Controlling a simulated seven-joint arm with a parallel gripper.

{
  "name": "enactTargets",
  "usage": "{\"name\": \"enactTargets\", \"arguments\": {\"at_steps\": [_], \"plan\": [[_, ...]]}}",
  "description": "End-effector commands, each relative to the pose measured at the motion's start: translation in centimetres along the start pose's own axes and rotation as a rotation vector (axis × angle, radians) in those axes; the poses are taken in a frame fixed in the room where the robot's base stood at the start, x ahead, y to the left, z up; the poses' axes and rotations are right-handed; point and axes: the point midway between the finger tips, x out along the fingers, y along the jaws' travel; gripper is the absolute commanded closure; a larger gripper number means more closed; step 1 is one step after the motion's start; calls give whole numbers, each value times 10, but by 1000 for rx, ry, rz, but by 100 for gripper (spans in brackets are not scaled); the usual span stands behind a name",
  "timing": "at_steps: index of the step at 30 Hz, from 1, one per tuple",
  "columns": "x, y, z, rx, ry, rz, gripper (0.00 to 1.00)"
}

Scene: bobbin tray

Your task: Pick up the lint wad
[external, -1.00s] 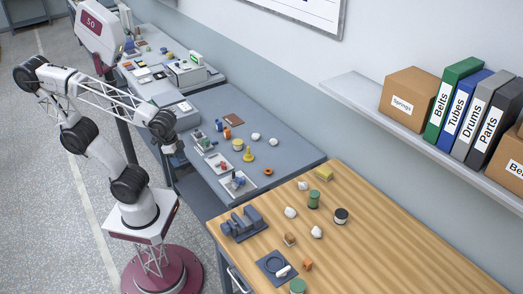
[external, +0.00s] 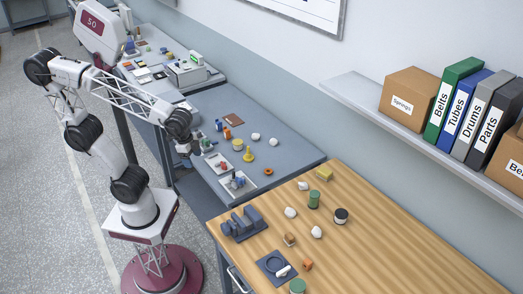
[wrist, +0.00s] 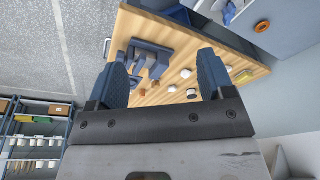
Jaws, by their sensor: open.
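Several small whitish lumps that look like wads lie on the wooden table: one near the middle (external: 290,212), one farther back (external: 303,185) and one nearer the front (external: 316,232). Two more pale lumps, one of them here (external: 255,136), lie on the grey table. I cannot tell which is the lint wad. My gripper (external: 188,149) is at the left edge of the grey table, apart from all of them. In the wrist view my gripper (wrist: 161,70) is open and empty, with the wooden table and a white lump (wrist: 186,73) far beyond its fingers.
The wooden table (external: 420,255) also holds a blue-grey fixture (external: 243,225), a green spool (external: 314,199), a black-and-white spool (external: 341,215), a yellow block (external: 324,173) and a dark mat (external: 270,265). A shelf (external: 350,95) with boxes and binders is on the wall. The table's right side is clear.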

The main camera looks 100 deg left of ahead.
Motion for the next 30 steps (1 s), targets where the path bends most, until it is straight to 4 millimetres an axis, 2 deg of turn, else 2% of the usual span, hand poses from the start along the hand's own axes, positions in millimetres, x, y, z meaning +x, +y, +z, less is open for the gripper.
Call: {"name": "enactTargets", "arguments": {"at_steps": [3, 14, 23, 30], "plan": [[5, -4, -31, 52, -17, 2, 25], [27, -17, -119, 215, -57, 12, 25], [61, -28, -191, 350, -89, 25, 25], [96, -36, -245, 457, -114, 39, 25]]}}
